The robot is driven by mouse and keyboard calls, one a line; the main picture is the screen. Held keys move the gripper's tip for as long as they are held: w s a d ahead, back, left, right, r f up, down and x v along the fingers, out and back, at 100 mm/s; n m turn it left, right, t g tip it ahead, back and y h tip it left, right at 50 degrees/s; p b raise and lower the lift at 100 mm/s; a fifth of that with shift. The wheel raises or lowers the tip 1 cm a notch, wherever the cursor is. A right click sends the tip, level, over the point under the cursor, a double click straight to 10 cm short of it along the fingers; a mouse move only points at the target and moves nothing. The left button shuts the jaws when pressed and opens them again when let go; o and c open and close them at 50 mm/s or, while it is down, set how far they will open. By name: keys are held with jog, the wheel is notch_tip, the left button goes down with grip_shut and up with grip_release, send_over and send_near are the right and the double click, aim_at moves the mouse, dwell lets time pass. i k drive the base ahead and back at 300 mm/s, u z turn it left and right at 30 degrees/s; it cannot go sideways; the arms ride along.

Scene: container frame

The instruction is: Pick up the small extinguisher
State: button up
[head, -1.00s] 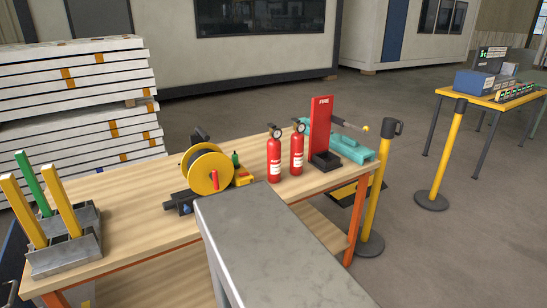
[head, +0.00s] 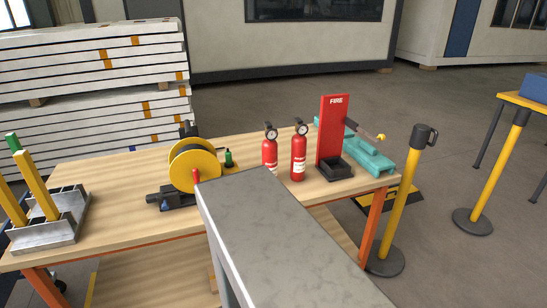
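Two red fire extinguishers with black tops and round gauges stand upright on the wooden workbench (head: 120,222). The left extinguisher (head: 269,151) is partly hidden at its base by the grey slab in front. The right extinguisher (head: 299,157) shows whole and looks slightly larger, though it may only be nearer. Just right of them stands a red FIRE stand (head: 333,132) with a dark open tray at its foot. My gripper is not in view.
A grey metal-topped slab (head: 285,235) fills the near middle. A yellow reel (head: 193,168) stands left of the extinguishers, a teal tool (head: 368,158) at the bench's right end. A grey rack (head: 55,220) is far left. Yellow posts (head: 405,200) stand right of the bench.

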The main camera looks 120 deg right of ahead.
aim_at(269, 145)
jog(key=z, duration=0.15)
jog(key=k, duration=1.55)
jog(key=z, duration=0.85)
jog(key=k, duration=1.15)
jog(key=u, duration=0.1)
jog(key=i, duration=0.5)
